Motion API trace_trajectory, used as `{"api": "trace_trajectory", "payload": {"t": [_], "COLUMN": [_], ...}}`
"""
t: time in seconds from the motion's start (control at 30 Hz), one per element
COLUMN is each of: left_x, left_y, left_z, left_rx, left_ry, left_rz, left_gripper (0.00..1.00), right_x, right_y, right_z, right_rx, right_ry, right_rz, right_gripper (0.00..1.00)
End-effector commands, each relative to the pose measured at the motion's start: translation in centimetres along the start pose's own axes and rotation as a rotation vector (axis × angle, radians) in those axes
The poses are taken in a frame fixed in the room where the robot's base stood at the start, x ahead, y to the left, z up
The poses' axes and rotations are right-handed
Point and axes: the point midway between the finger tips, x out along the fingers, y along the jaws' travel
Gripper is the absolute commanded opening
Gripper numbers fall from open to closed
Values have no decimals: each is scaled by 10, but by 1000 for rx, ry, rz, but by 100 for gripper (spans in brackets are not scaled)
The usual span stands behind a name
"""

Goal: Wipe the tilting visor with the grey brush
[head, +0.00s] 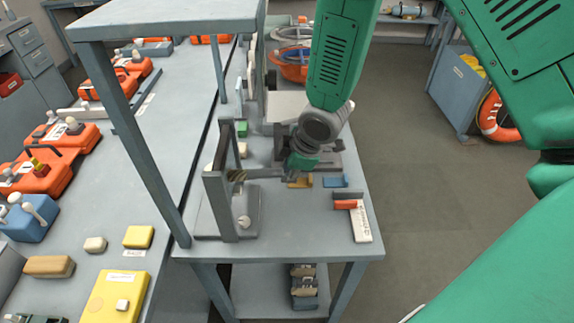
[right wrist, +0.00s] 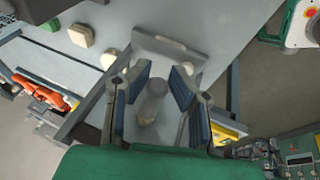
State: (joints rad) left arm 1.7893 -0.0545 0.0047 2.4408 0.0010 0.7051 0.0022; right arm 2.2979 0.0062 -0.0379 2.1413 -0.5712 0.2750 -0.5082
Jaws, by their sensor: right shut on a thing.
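My right gripper (head: 292,172) is shut on the grey brush (head: 262,175), which points left toward the visor stand. The brush's grey handle (right wrist: 152,98) also shows between the blue-padded fingers (right wrist: 152,92) in the right wrist view. The tilting visor's grey upright frame (head: 222,190) stands near the left edge of the small table. A yellow-and-dark striped patch (head: 237,175) shows at the frame by the brush's far end. I cannot tell whether the brush touches the visor. My left gripper is out of view.
The small grey table (head: 300,240) has a clear front area. A red block and white labelled strip (head: 361,222) lie at its right edge, with a blue piece (head: 335,181) behind. A shelf post (head: 140,140) rises left of the frame.

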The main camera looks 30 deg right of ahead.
Motion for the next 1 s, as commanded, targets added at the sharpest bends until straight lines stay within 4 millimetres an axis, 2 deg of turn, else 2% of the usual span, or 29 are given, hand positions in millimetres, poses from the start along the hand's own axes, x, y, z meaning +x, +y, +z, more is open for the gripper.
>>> {"api": "trace_trajectory", "payload": {"t": [0.53,0.87,1.0], "left_x": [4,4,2], "left_y": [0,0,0], "left_z": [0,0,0], "left_rx": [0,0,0], "left_ry": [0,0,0], "left_rz": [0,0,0], "left_gripper": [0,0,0], "right_x": [-10,-11,-14], "right_y": [-35,-37,-36], "right_z": [-1,-1,6], "right_rx": [0,1,3], "right_ry": [1,1,0], "right_rz": [0,0,0], "right_gripper": [0,0,0]}}
